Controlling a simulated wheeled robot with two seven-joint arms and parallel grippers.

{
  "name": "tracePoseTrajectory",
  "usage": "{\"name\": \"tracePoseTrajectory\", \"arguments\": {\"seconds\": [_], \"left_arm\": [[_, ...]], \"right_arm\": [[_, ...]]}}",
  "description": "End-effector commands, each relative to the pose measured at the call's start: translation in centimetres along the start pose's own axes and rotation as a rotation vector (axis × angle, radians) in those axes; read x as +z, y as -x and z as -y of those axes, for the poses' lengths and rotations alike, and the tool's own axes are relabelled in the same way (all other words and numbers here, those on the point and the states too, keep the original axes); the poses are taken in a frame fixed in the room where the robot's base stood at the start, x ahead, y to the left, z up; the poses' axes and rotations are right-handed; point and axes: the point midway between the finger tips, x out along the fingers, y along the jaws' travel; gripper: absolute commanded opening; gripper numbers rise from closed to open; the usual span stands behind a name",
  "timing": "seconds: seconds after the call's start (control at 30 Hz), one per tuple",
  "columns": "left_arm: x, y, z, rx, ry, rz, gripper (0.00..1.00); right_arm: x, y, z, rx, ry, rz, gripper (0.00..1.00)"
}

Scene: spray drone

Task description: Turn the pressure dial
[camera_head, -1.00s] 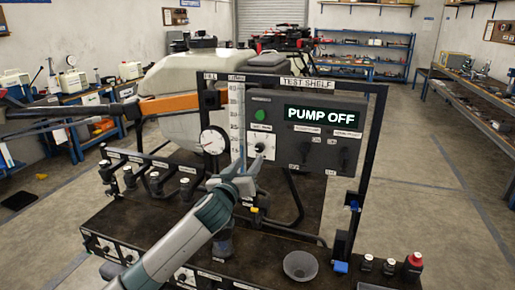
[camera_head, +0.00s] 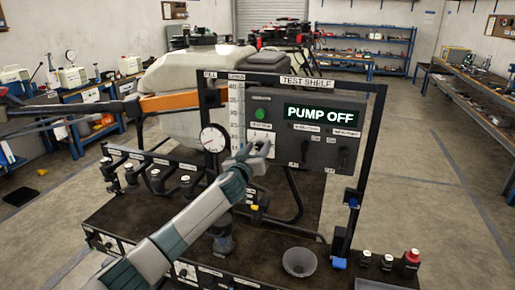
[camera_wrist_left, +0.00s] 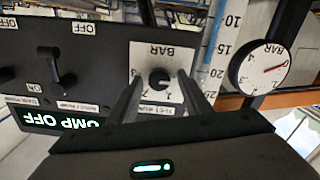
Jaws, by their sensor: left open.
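The pressure dial is a small dark knob (camera_wrist_left: 159,79) on a white plate marked BAR, with a numbered scale, in the wrist view. That view shows the panel upside down. My left gripper (camera_wrist_left: 161,86) is open, with one finger on each side of the knob. I cannot tell whether the fingers touch it. In the head view, my left gripper (camera_head: 252,150) is in front of the dial's white plate (camera_head: 264,136) and hides much of it. My right gripper is not in view.
The black control panel (camera_head: 318,110) reads PUMP OFF and has a green button (camera_head: 261,116) and two black switches. A round white gauge (camera_head: 213,138) is left of the dial. A grey funnel (camera_head: 299,262) and several small bottles stand on the bench in front.

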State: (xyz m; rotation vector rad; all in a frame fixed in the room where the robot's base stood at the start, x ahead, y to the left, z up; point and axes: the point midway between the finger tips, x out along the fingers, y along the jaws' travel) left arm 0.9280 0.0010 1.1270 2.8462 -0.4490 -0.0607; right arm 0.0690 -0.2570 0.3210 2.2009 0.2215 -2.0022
Motion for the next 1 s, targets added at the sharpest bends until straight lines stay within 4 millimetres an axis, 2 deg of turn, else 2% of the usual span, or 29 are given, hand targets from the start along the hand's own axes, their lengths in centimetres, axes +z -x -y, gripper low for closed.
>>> {"name": "tracePoseTrajectory", "arguments": {"seconds": [0.27,0.3,0.47,0.77,1.0], "left_arm": [[-0.02,-0.07,-0.04,0.001,-0.001,0.0,0.44],[-0.01,-0.07,-0.04,0.001,-0.001,0.0,0.42],[-0.02,-0.07,-0.04,0.001,-0.001,0.0,0.04],[-0.01,-0.06,-0.02,0.0,-0.014,0.0,0.03],[-0.02,-0.07,-0.07,0.001,-0.087,0.0,0.03]], "right_arm": [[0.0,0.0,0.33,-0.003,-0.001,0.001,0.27],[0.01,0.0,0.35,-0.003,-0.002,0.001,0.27],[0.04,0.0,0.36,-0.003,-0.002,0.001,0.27],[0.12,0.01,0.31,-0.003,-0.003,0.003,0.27],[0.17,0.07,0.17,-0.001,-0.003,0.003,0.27]]}}
